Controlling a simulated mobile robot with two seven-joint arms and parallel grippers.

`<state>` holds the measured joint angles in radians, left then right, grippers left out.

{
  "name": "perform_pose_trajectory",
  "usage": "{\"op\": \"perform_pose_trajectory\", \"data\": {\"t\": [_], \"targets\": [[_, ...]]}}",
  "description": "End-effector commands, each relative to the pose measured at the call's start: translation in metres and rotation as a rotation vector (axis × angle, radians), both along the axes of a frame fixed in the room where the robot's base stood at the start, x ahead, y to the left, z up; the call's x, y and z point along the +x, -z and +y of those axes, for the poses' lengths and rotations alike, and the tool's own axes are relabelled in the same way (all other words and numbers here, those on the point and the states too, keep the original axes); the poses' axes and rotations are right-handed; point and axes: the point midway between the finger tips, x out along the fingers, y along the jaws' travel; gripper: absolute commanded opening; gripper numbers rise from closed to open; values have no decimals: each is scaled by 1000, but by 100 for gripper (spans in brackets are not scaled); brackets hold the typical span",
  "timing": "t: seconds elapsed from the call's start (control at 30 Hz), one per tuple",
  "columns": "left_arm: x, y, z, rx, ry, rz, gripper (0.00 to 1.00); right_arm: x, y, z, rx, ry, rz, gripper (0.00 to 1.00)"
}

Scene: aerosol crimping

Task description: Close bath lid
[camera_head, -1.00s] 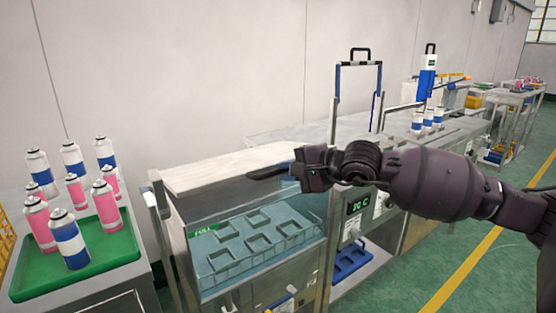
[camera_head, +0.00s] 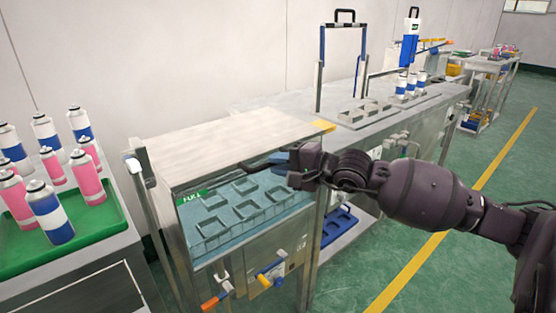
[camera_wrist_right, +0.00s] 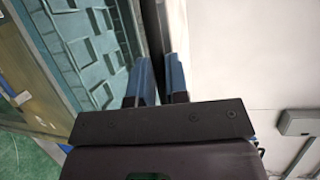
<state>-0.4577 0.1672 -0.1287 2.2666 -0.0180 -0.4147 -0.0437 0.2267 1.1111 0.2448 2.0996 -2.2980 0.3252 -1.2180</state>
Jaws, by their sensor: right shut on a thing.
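The bath (camera_head: 190,236) is a metal tank with clear front and blue-green water, and a grid of square holders (camera_head: 232,205) sits in it. Its pale flat lid (camera_head: 225,143) covers the back part, while the front part is uncovered. My right gripper (camera_head: 282,160) is at the lid's front edge, above the bath's right side. In the right wrist view, the blue fingers (camera_wrist_right: 160,82) are closed about a dark bar (camera_wrist_right: 154,25) along the lid's edge. The pale lid surface (camera_wrist_right: 245,50) lies to the right there, the holders to the left. My left gripper is not in view.
A green tray (camera_head: 85,240) with pink and blue-banded cans stands on a table at left. A metal bench (camera_head: 345,128) with a blue-handled frame (camera_head: 343,60) and several cans adjoins the bath at right. Coloured valves (camera_head: 270,275) stick out at the bath's front.

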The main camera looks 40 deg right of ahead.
Motion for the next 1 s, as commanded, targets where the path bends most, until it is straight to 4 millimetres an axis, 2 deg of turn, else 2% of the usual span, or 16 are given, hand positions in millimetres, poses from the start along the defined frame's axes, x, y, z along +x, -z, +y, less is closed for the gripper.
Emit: {"op": "perform_pose_trajectory", "data": {"t": [0.03, 0.1, 0.6, 0.63, 0.77, 1.0], "targets": [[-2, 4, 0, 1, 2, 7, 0, -2, 16, 1, 7, 1, 30, 0], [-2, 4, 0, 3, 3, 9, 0, -2, 21, 1, 6, 1, 34, 0], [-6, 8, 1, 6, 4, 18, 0, -3, 34, 0, 8, 5, 52, 0], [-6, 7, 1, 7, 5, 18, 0, -3, 34, 0, 7, 4, 53, 19], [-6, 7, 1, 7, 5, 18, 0, -3, 34, 0, 6, 5, 52, 39], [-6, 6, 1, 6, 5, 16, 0, -3, 32, -1, 4, 6, 49, 40]]}}
